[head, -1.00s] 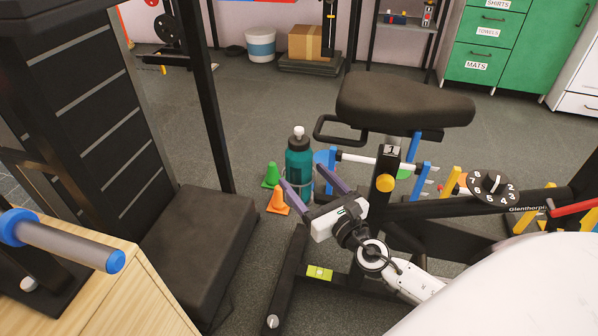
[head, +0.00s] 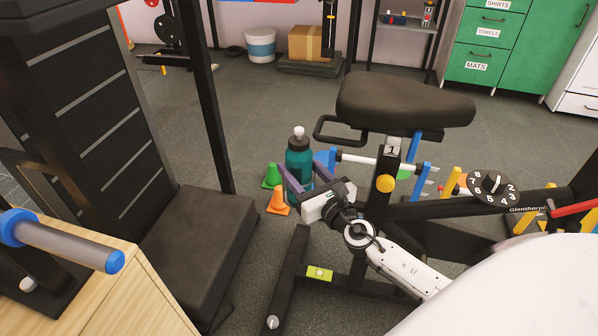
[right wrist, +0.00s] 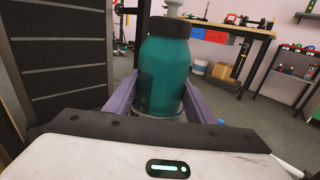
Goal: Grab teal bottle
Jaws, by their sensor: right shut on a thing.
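The teal bottle (head: 299,162) has a black collar and a white cap. In the right wrist view the bottle (right wrist: 166,72) fills the middle, between the two fingers (right wrist: 158,100). The bottle's base is hidden there by the gripper body. My left gripper is not in view.
A green cone (head: 271,176) and an orange cone (head: 278,203) stand just left of the bottle. The bike seat (head: 400,100) and frame are close on the right. A black padded bench (head: 200,245) stands at the left. Open floor lies behind the bottle.

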